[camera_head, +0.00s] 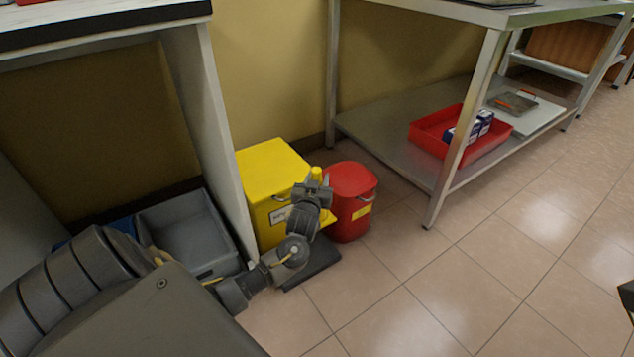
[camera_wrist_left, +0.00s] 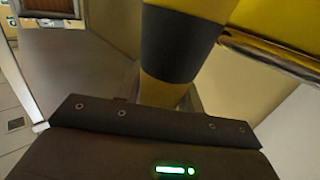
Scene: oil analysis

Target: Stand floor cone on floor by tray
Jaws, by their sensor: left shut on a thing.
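The floor cone is yellow with a dark band. Its tip (camera_head: 316,173) shows just above my left gripper (camera_head: 311,193) in the head view, and the rest is mostly hidden by the gripper. In the left wrist view the cone (camera_wrist_left: 182,45) fills the upper middle, between the unseen fingertips. My left gripper is shut on it, in front of the yellow and red bins. A dark flat tray (camera_head: 318,262) lies on the floor below my left forearm. Whether the cone's base touches the floor cannot be told. My right gripper is out of view.
A yellow bin (camera_head: 270,158) and a red lidded bin (camera_head: 351,180) stand by the wall. A grey crate (camera_head: 190,235) is under the left bench. A red tray (camera_head: 433,140) sits on the steel table's lower shelf. Tiled floor (camera_head: 430,285) at right is clear.

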